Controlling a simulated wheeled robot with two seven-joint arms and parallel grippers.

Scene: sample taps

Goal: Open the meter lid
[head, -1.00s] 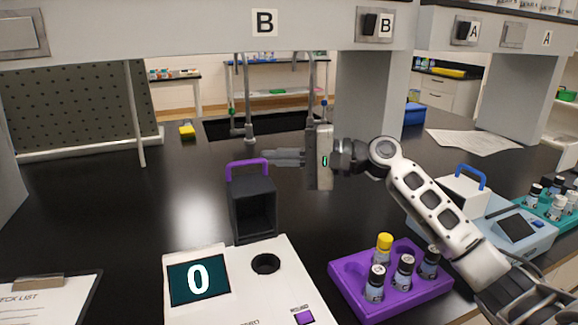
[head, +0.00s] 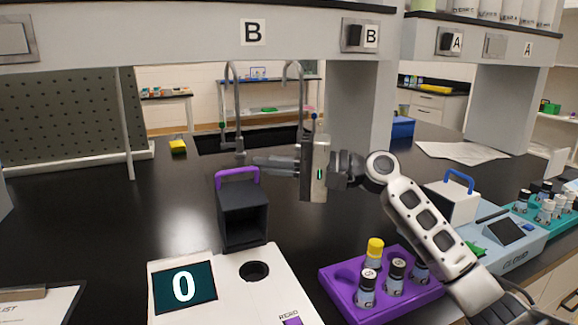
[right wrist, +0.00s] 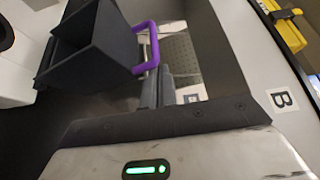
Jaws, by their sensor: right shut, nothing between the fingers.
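The white meter (head: 235,292) with a dark screen reading 0 stands at the front centre in the head view. Its black box-like lid (head: 243,222) stands raised behind the open round well (head: 254,271), hollow side facing me. The lid's purple handle (head: 237,176) is on top; lid (right wrist: 90,45) and handle (right wrist: 147,50) also show in the right wrist view. My right gripper (head: 256,161) is shut and empty, just behind and right of the handle; its fingertips (right wrist: 155,88) show close to the handle in the wrist view, not gripping it. My left gripper is not in view.
A purple rack (head: 335,290) with several vials stands right of the meter, under my right arm. A pale blue meter (head: 515,255) with a blue handle stands further right, beside a teal vial rack (head: 540,225). The black bench left of the lid is clear.

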